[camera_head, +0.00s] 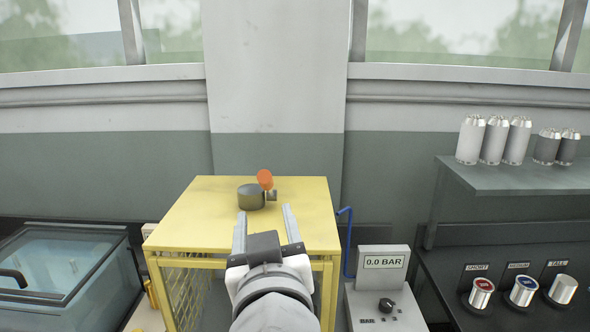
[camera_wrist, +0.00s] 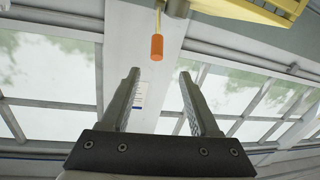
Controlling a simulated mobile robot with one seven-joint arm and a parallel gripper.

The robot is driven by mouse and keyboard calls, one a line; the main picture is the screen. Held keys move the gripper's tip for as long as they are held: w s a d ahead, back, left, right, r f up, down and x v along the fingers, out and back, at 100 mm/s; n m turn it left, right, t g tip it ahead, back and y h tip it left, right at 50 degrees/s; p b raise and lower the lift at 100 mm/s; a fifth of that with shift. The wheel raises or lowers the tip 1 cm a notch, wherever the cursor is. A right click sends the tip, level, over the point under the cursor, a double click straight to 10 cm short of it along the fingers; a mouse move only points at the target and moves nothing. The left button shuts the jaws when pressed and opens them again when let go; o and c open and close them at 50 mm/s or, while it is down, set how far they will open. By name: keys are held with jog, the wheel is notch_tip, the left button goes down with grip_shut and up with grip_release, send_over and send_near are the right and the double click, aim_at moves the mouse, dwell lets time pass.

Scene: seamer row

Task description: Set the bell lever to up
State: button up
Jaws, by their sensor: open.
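The bell lever's orange grip (camera_head: 265,180) shows above a small grey fitting (camera_head: 271,194) beside a dark grey round body (camera_head: 251,197) on the yellow stand. In the wrist view the orange grip (camera_wrist: 157,47) sits at the end of a thin stem, which points down in that picture. I cannot tell the lever's exact tilt. My gripper (camera_head: 264,215) is open and empty, its fingers pointing towards the lever. In the wrist view the orange grip lies beyond the fingertips (camera_wrist: 159,73), roughly centred between them and apart from both.
The yellow stand (camera_head: 200,220) has a bare top around the lever and mesh below. A glass-lidded box (camera_head: 70,265) is at left. A pressure box (camera_head: 384,262) reading 0.0 BAR stands at right, near a shelf (camera_head: 515,180) with several cans. A wall is behind.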

jog(key=p, duration=0.6)
send_near(265, 172)
jog(key=w, duration=0.1)
jog(key=w+f, duration=0.1)
jog(key=w, duration=0.1)
jog(key=shift+a+f+h, duration=0.3)
jog(key=shift+a+f, duration=0.05)
jog(key=shift+a, duration=0.05)
jog(key=w, duration=0.3)
jog(key=w+a+p, duration=0.1)
jog(key=w, duration=0.3)
jog(key=w+a, duration=0.1)
jog(key=w, duration=0.3)
jog(key=shift+w+f+p, duration=0.1)
jog(key=shift+f+p, duration=0.05)
jog(key=shift+p, duration=0.15)
grip_shut()
